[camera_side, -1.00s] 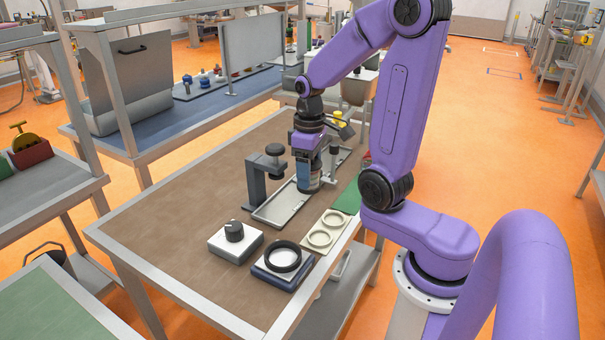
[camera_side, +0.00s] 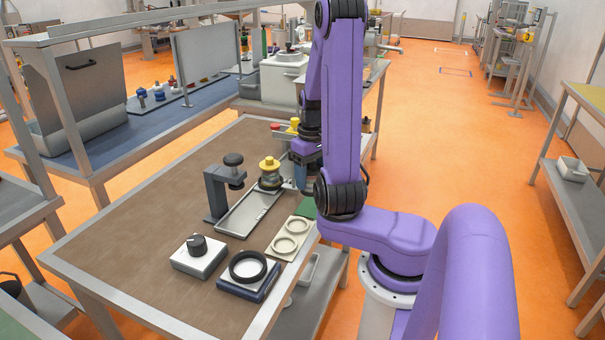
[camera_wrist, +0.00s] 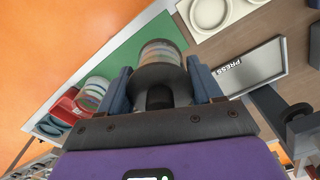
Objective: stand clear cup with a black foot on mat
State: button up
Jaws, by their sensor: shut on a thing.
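My gripper (camera_wrist: 158,72) is shut on the clear cup (camera_wrist: 160,56), which shows as a pale banded cylinder between its two blue fingers. A dark part (camera_wrist: 159,97) of the cup, apparently its black foot, faces my palm. The green mat (camera_wrist: 126,62) lies beneath and to the left in the wrist view. Whether the cup touches it cannot be told. In the side view, my gripper (camera_side: 304,172) is mostly behind my arm and the cup cannot be made out clearly. A small part of the green mat (camera_side: 307,208) shows below.
Banded clear pieces (camera_wrist: 92,94) and a red object (camera_wrist: 67,106) are at the left in the wrist view. A grey tray (camera_side: 248,213) marked PRESS lies beside a dark clamp stand (camera_side: 215,193). A yellow-topped piece (camera_side: 269,170) is at its far end. A cream two-ring holder (camera_side: 288,240) lies nearby.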

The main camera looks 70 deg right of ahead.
aim_at(311, 191)
jog(key=shift+f, duration=2.35)
jog(key=shift+f, duration=0.45)
dwell(0.7)
jog(key=o, duration=1.2)
jog(key=shift+o, duration=0.2)
jog(key=shift+r, duration=0.1)
jog(key=shift+r, duration=3.4)
